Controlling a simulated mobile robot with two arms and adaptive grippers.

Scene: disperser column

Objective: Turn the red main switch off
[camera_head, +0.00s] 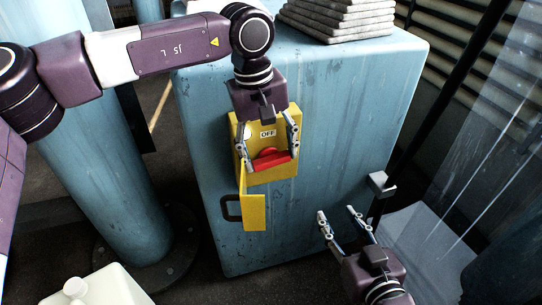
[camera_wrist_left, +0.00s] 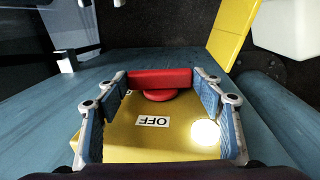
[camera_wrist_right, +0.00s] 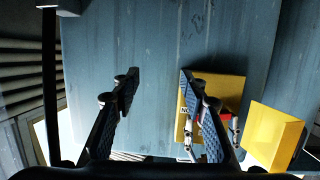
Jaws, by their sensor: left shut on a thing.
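The red main switch (camera_head: 271,159) sits on a yellow box (camera_head: 262,178) on the front of the blue cabinet. Its handle (camera_wrist_left: 160,77) lies crosswise, level in the head view. The OFF label (camera_head: 268,133) is above it in the head view. My left gripper (camera_head: 267,152) reaches down from above and is shut on the red handle, one finger at each end. Part of the switch is hidden behind the fingers. My right gripper (camera_head: 337,213) is open and empty, to the lower right of the box and apart from it.
The box's yellow cover (camera_head: 254,212) hangs open below it, beside a dark cabinet handle (camera_head: 230,208). A blue pipe (camera_head: 105,180) stands at left. Grey slabs (camera_head: 335,18) lie on the blue cabinet (camera_head: 350,110). A pale container (camera_head: 100,288) is at lower left.

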